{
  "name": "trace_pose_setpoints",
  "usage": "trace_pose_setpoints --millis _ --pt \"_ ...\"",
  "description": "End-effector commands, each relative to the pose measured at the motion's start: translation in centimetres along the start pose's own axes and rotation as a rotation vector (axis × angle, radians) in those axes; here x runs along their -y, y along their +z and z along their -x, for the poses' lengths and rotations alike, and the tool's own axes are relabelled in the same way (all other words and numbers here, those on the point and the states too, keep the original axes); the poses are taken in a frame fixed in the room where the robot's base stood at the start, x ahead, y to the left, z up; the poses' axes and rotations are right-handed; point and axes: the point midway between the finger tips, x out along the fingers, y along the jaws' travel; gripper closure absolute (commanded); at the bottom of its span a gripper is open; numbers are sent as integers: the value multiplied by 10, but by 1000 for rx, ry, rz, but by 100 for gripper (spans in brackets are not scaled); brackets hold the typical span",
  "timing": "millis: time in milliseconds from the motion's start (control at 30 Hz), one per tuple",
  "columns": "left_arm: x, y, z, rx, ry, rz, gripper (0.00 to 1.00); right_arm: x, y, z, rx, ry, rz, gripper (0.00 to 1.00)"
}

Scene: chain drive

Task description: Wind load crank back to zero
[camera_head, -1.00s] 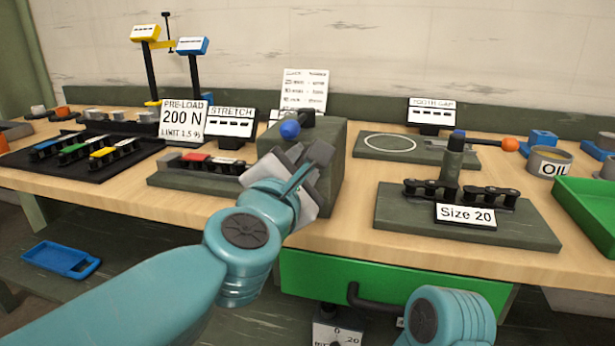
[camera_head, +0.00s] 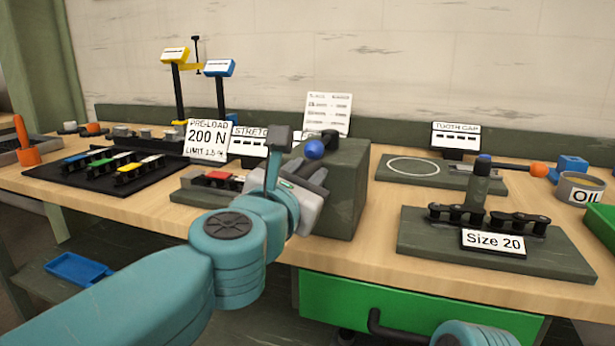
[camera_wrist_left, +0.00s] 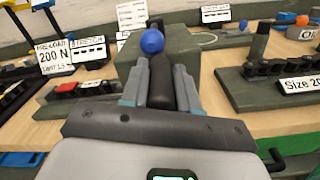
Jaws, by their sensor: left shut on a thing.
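The load crank shows as a blue ball knob (camera_head: 314,150) on a short black arm (camera_head: 328,139) at the top of a dark green-grey block (camera_head: 345,185). My left gripper (camera_head: 300,188) is at the block's near left side, just below the knob. In the left wrist view its two fingers (camera_wrist_left: 161,88) are closed on a dark cylindrical grip (camera_wrist_left: 160,82), with the blue knob (camera_wrist_left: 151,41) just beyond. How the grip joins the crank is hidden. Only a teal part of my right arm shows at the bottom edge; its gripper is out of view.
A "PRE-LOAD 200 N" sign (camera_head: 207,139) and a stretch sign (camera_head: 248,142) stand left of the block. A "Size 20" chain stand (camera_head: 430,245) is at right, before an oil tin (camera_head: 580,188). A green drawer (camera_head: 400,310) is below the bench.

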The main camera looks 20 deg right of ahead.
Motion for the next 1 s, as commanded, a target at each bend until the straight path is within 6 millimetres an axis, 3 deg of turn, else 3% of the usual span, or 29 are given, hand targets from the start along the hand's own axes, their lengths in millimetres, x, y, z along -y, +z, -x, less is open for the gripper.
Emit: trace_pose_setpoints --millis 333,367,433,767,867,1000 --pt "-1 1 0 1 2 2 100 0 0 0 0 0 0 38" --pt "-1 1 0 1 2 2 67 0 0 0 0 0 0 38" --pt "-1 0 0 1 2 2 45 0 0 0 0 0 0 38" --pt "0 0 2 0 0 2 45 0 0 -1 0 0 0 38" --pt "0 0 13 1 1 2 45 -2 0 -3 -1 0 -1 38" --pt "0 0 43 3 0 3 45 -4 -2 -8 -5 1 -4 38"
